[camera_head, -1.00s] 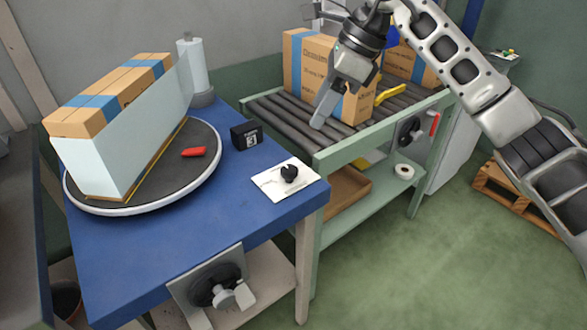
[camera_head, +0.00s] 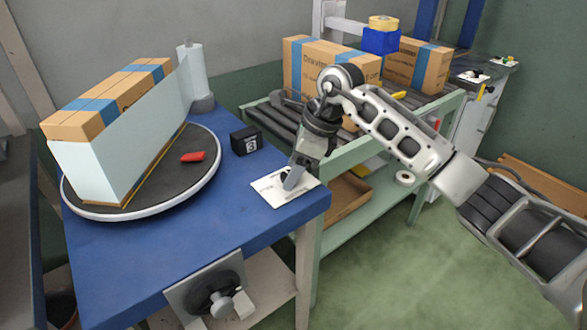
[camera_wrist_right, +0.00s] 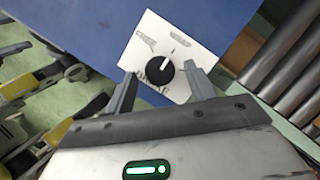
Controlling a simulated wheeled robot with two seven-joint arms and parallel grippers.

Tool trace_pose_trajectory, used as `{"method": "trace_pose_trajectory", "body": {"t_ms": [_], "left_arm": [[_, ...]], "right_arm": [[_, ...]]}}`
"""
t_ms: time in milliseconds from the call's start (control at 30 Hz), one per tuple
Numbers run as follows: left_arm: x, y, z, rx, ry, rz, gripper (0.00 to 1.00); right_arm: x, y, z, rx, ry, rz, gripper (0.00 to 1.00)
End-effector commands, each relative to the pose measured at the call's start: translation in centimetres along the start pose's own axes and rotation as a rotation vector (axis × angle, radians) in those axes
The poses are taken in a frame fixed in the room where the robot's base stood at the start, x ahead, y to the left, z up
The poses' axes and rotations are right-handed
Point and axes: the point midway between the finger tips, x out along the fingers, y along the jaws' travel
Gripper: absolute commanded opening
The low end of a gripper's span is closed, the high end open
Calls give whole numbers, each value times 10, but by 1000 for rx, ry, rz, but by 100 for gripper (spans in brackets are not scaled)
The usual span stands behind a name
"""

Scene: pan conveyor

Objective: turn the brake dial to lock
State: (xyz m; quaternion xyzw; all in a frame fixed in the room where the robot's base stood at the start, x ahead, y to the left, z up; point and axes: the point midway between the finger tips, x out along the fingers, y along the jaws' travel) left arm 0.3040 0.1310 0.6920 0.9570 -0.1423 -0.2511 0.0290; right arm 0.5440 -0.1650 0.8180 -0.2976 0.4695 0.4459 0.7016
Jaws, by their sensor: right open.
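The brake dial is a black round knob on a white plate (camera_head: 268,192) at the right corner of the blue table. In the right wrist view the knob (camera_wrist_right: 160,70) shows a white pointer line toward its right side, and the plate (camera_wrist_right: 205,50) carries printed labels too blurred to read surely. My right gripper (camera_head: 290,180) is over the plate in the head view and partly hides the knob. In the right wrist view my right gripper (camera_wrist_right: 163,88) is open, with one finger either side of the knob; I cannot tell whether they touch it. My left gripper is not in view.
A round turntable (camera_head: 205,170) holds a wrapped box (camera_head: 105,95) and a red piece (camera_head: 193,157). A black block marked 3 (camera_head: 245,140) stands near the plate. A roller conveyor (camera_head: 270,118) with cartons (camera_head: 305,65) lies behind. A handwheel (camera_head: 215,295) is on the table front.

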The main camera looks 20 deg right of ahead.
Motion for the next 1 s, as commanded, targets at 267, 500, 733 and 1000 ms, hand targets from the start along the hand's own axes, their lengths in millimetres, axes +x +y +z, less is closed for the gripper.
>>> {"method": "trace_pose_trajectory", "body": {"t_ms": [267,500,733,1000], "left_arm": [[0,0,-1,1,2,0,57],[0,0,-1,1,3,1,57],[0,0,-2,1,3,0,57],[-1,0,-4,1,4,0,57]], "right_arm": [[5,0,0,-1,-1,-1,55],[5,0,0,-1,-1,-1,13],[5,0,0,5,0,-3,11],[4,1,0,86,1,-38,11]]}}
